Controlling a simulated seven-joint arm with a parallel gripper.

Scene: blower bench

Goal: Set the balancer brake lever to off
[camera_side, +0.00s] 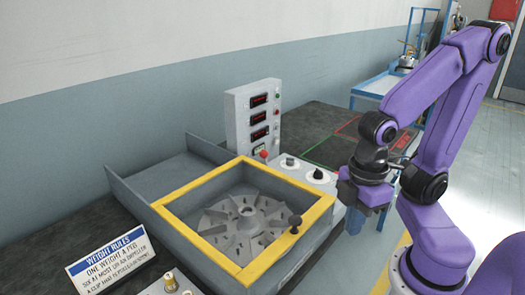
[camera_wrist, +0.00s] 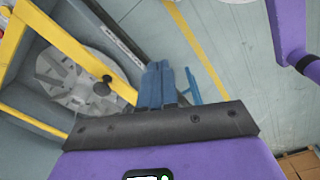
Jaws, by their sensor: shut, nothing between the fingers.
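The balancer (camera_side: 238,222) is a grey housing with a yellow square frame around a bladed grey rotor (camera_side: 246,215). A black ball knob (camera_side: 295,220) stands at the frame's right side; it also shows in the wrist view (camera_wrist: 107,78). I cannot tell from any readable label which knob belongs to the brake lever. My gripper (camera_side: 354,223) points down to the right of the housing, apart from both knobs. In the wrist view its blue fingers (camera_wrist: 156,82) are together and empty.
A grey display box (camera_side: 254,118) with red readouts stands behind the balancer. A panel with a black dial (camera_side: 318,174) lies at the back right. A "WEIGHT RULES" sign (camera_side: 112,262) stands at the front left. The dark bench top (camera_side: 325,125) at the back is mostly clear.

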